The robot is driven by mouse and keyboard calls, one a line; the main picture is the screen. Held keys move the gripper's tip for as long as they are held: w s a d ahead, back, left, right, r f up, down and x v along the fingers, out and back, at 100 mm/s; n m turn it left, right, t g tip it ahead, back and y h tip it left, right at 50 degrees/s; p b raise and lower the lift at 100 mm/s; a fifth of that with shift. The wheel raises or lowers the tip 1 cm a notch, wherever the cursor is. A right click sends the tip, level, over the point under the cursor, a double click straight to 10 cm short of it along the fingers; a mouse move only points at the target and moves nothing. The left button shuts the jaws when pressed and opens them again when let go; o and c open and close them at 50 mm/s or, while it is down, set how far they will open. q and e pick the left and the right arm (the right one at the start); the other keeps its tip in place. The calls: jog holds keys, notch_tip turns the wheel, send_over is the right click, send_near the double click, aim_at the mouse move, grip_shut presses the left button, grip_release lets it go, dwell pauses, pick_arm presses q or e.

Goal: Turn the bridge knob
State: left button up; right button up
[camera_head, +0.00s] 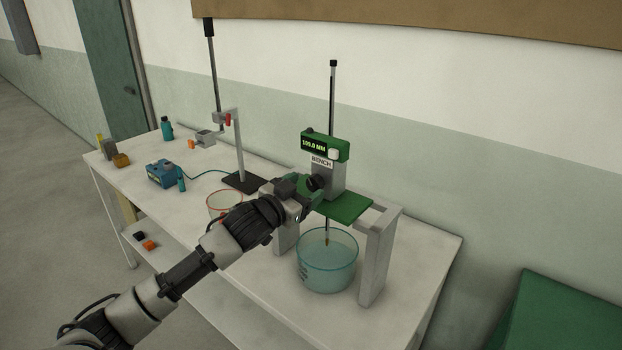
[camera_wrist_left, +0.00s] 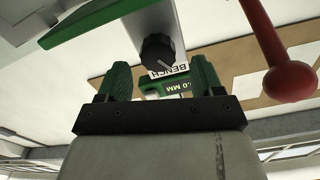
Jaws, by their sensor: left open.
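The bridge knob (camera_head: 316,182) is a small black knob on the front of the grey gauge post, under a white BENCH label. In the left wrist view the knob (camera_wrist_left: 157,52) shows dark and ridged, pointing toward my fingers. My left gripper (camera_head: 311,195) is right in front of it, with part of the post and bridge hidden behind. In the wrist view the left gripper's green fingers (camera_wrist_left: 160,78) are spread apart and empty, with the knob just beyond the gap between them; contact is not visible. The green gauge head (camera_head: 325,146) shows a lit reading in MM. My right gripper is out of view.
The bridge's pale legs (camera_head: 376,262) straddle a clear bluish beaker (camera_head: 327,268) with a thin rod hanging into it. A red-rimmed beaker (camera_head: 222,204), a clamp stand (camera_head: 239,150) and a blue box (camera_head: 161,174) stand to the left on the white bench.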

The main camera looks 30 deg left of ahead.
aim_at(313, 184)
pick_arm(q)
jog(key=shift+w+d+p, duration=0.15)
jog(key=shift+w, duration=0.65)
jog(key=shift+w+d+p, duration=0.1)
jog(key=shift+w+p, duration=0.05)
jog(key=shift+w, duration=0.6)
jog(key=c, duration=0.9)
jog(key=m, duration=0.2)
jog(key=shift+m+p, duration=0.3)
jog(key=shift+m, duration=0.1)
jog(key=shift+c, duration=0.2)
jog(key=shift+m, duration=1)
